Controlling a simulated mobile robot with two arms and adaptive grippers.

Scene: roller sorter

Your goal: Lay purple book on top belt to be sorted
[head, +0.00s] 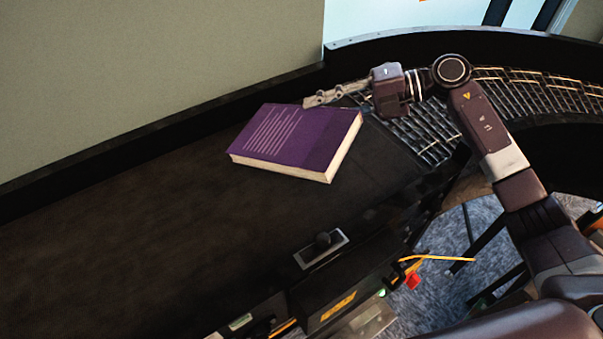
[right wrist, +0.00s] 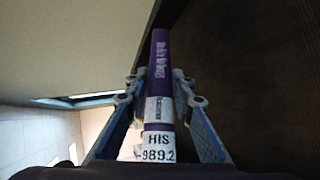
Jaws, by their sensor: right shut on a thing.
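The purple book (head: 293,138) is over the dark top belt (head: 130,220) in the head view, its cover with pale text lines facing up. I cannot tell if it touches the belt. My right gripper (head: 318,99) reaches it from the right and is shut on its far right corner area. In the right wrist view the spine of the purple book (right wrist: 160,70) stands between the two fingers of my right gripper (right wrist: 160,100), with a white label reading HIS 989.2. My left gripper is not in view.
A curved roller track (head: 520,92) joins the belt at the right. A dark side rail (head: 170,133) and a pale wall (head: 150,70) bound the far side. A small box with a black knob (head: 321,248) sits at the near edge. The belt to the left is clear.

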